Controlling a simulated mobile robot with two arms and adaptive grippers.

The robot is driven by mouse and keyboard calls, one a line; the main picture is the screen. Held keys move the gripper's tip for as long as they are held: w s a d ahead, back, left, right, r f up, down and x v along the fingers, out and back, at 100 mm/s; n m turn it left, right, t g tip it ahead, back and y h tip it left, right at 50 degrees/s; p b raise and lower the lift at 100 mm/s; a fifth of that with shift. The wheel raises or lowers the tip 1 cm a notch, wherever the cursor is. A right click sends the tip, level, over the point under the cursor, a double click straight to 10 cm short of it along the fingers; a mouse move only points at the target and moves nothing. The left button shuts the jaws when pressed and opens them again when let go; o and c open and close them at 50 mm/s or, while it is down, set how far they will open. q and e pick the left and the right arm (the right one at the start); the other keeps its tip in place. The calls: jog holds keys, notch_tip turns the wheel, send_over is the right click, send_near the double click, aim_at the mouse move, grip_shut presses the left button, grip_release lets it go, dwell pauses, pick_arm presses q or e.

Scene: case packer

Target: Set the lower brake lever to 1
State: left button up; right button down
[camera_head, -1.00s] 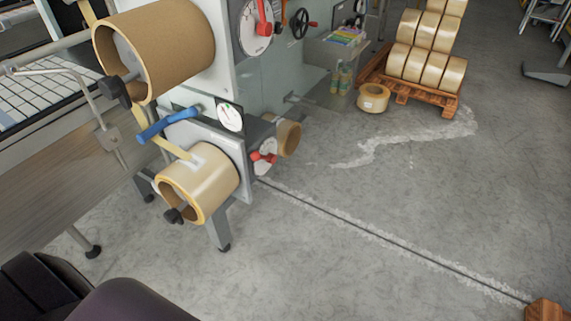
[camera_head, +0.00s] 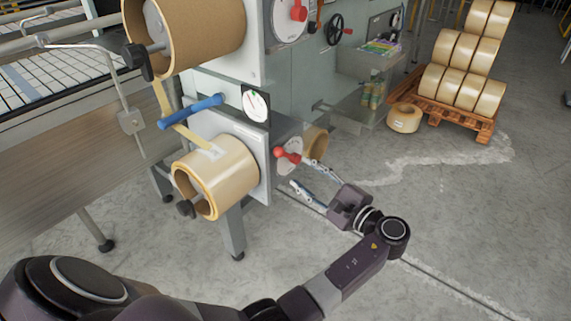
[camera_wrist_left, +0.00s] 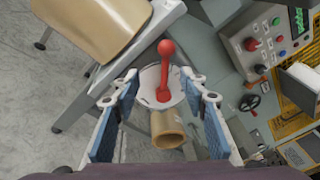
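The lower brake lever (camera_head: 288,154) is red and sits on a white dial (camera_head: 293,165) on the side of the machine, below the upper units. In the left wrist view the red lever (camera_wrist_left: 167,62) lies ahead of the fingers, its ball end toward the top of the picture, over the white dial (camera_wrist_left: 152,84). The dial's markings are too small to read. My left gripper (camera_head: 301,176) is open and empty, close to the dial, with its fingers (camera_wrist_left: 163,82) spread to either side in the wrist view. No contact with the lever shows. My right gripper is out of view.
A large tape roll (camera_head: 218,172) stands left of the lever, and a brown roll (camera_head: 315,143) just behind it. An upper dial (camera_head: 290,28) with a red lever is above. A pallet (camera_head: 455,116) of tape rolls stands at the back right. The floor to the right is clear.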

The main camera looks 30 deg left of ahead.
aim_at(283, 155)
pick_arm(q)
jog(key=shift+n+g+y, duration=0.3)
jog(key=shift+n, duration=0.1)
jog(key=a, duration=0.2)
jog(key=w+a+r, duration=0.1)
jog(key=a, duration=0.2)
jog(key=a+r, duration=0.1)
jog(key=a, duration=0.1)
jog(key=shift+w+a+b, duration=0.2)
jog(key=shift+a+b, duration=0.15)
jog(key=shift+b, duration=0.05)
jog(key=shift+c, duration=0.3)
grip_shut()
